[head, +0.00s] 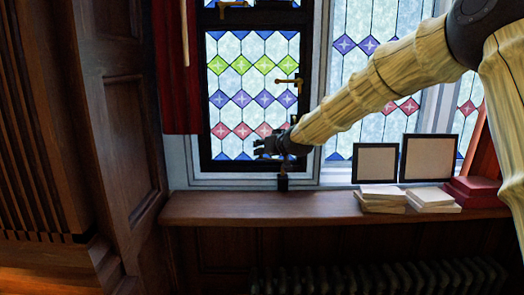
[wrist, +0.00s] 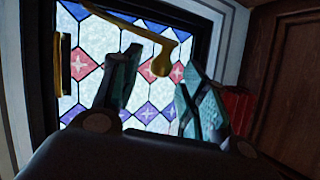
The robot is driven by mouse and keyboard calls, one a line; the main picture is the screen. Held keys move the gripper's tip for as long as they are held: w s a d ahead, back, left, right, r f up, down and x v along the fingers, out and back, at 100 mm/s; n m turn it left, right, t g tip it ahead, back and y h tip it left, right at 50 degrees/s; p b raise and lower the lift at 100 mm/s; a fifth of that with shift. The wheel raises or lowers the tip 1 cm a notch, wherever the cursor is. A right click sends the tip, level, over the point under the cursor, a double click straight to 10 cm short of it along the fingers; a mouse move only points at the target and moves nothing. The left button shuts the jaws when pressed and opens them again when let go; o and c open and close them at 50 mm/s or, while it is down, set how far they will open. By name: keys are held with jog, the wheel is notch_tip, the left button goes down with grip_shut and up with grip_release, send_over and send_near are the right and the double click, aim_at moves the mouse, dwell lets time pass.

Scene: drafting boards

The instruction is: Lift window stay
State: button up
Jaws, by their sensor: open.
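The window stay (wrist: 161,66), a brass bar with a rounded end, runs across the top of the wrist view. Its rounded end shows between my two fingertips; I cannot tell how deep between them it sits. In the head view my gripper (head: 268,147) is in front of the lower part of the dark-framed window (head: 204,140), and I cannot make out the stay there. My gripper, also in the wrist view (wrist: 162,62), is open, with nothing held.
A brass window handle (head: 290,82) is on the frame's right side. A red curtain (head: 176,70) hangs left. Below is a wooden sill (head: 260,208), clear on its left, with picture frames (head: 375,163), books (head: 382,192) and a red box (head: 475,190) on its right.

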jog(key=v, duration=0.8)
jog(key=shift+s+d, duration=0.1)
jog(key=s+d+f+m+g+h+b, duration=0.15)
jog(key=s+f, duration=0.45)
jog(key=f, duration=1)
jog(key=s+d+f+g+b, duration=0.15)
jog(key=s+f, duration=0.45)
jog(key=f, duration=1.1)
jog(key=s+d+f+g+h+b, duration=0.1)
jog(key=s+f+g+b, duration=0.35)
jog(key=f, duration=1.15)
jog(key=s+d+f+g+b, duration=0.1)
jog(key=s+d+f, duration=0.1)
jog(key=s+f, duration=0.85)
jog(key=s+d+f+g+b, duration=0.1)
jog(key=s+d+f, duration=0.1)
jog(key=s+f, duration=0.85)
jog(key=s+d+f+g+h+b, duration=0.1)
jog(key=s+d+f, duration=0.1)
jog(key=s, duration=0.9)
jog(key=s+d+f+m+g+h+b, duration=0.1)
jog(key=s+f, duration=0.4)
jog(key=s, duration=0.6)
jog(key=shift+s+d+g+b, duration=0.4)
jog(key=shift+d+g, duration=0.15)
jog(key=shift+d, duration=0.15)
